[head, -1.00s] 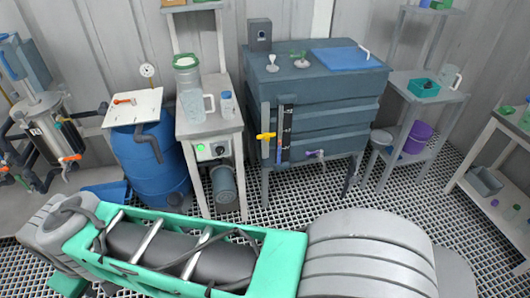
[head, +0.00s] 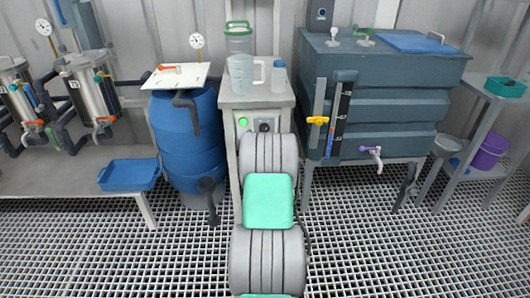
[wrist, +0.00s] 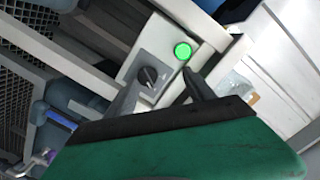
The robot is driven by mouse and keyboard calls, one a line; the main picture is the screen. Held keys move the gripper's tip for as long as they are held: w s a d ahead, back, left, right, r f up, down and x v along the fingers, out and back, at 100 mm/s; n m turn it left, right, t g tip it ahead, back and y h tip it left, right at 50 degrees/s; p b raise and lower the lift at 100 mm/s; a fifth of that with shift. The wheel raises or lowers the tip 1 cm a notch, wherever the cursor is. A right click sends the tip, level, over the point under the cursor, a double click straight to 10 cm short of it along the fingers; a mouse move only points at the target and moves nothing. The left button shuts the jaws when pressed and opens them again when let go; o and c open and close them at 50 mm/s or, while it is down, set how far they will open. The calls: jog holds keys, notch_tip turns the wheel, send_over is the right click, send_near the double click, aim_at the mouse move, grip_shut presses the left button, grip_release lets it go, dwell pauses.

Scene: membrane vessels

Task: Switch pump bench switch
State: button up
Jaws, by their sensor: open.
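The pump bench switch is a black rotary knob (head: 264,126) on a grey panel below the bench top. Beside it on the left is a lit green lamp (head: 243,121). In the wrist view the knob (wrist: 148,75) is turned at a slant, and the green lamp (wrist: 183,51) glows at its upper right. My gripper (wrist: 162,78) is open and empty. Its two fingers point at the panel, the left one close to the knob and the right one below the lamp. I cannot tell whether a finger touches. In the head view my arm hides the gripper.
Open grating floor (head: 365,255) lies in front.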

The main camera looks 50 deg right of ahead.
aim_at(264, 131)
jog(key=shift+m+h, duration=0.6)
jog(key=w+d, duration=0.1)
jog(key=d, duration=0.1)
jog(key=w+d+f+b, duration=0.1)
jog(key=d, duration=0.5)
jog(key=shift+w+d+f, duration=0.15)
jog(key=shift+w+f, duration=0.15)
jog(key=shift+w, duration=0.1)
jog(key=shift+c, duration=0.5)
grip_shut()
